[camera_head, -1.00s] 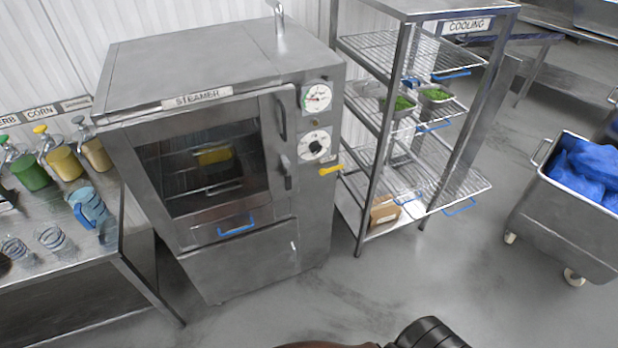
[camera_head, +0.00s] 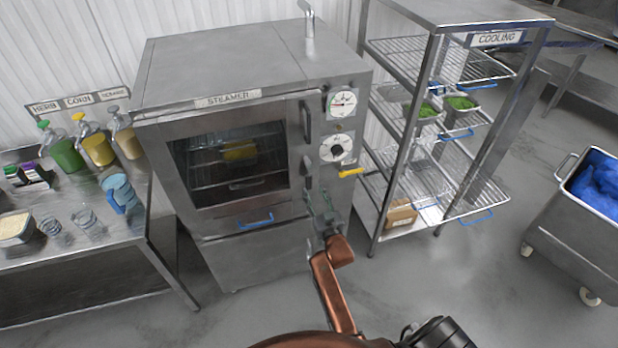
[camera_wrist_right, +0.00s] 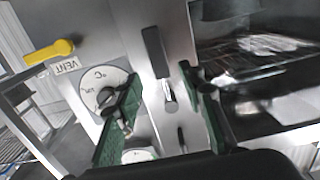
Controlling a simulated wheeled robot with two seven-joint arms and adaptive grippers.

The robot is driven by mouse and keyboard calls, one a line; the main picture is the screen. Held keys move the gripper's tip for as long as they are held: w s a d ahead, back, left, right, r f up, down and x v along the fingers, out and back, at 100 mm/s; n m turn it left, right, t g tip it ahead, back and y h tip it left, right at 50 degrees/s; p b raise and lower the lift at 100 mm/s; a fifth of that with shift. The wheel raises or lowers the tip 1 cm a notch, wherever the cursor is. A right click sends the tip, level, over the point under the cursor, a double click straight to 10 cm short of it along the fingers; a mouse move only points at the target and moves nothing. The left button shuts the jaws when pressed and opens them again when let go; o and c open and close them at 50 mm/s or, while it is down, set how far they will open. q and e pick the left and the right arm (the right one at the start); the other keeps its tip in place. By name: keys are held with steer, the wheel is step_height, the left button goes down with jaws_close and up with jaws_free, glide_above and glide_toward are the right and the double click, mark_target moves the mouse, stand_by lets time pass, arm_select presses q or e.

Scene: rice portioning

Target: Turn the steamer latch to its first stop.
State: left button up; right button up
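The steamer (camera_head: 240,262) stands upright with its door (camera_head: 230,205) shut. The latch (camera_head: 307,172) is a dark grey lever on the door's right edge, below the long door handle (camera_head: 306,120). It points roughly up and down. In the right wrist view, the latch (camera_wrist_right: 156,56) appears between the two green fingers, apart from them as far as I can see. My right gripper (camera_head: 326,200) is just below and right of the latch in the head view. In the right wrist view this gripper (camera_wrist_right: 163,108) is open and empty. My left gripper is out of view.
The dial (camera_head: 336,148) and yellow vent lever (camera_head: 351,172) are right of the latch. The cooling rack (camera_head: 411,160) stands close on the right. A table (camera_head: 95,255) with dispensers and jugs is on the left. The floor in front is clear.

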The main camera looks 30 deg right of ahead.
mark_target(309, 180)
steer(key=x, duration=0.7)
steer(key=shift+w+d+r, duration=0.15)
steer(key=shift+w+r, duration=0.1)
steer(key=shift+w, duration=0.15)
jaws_close()
stand_by(0.4)
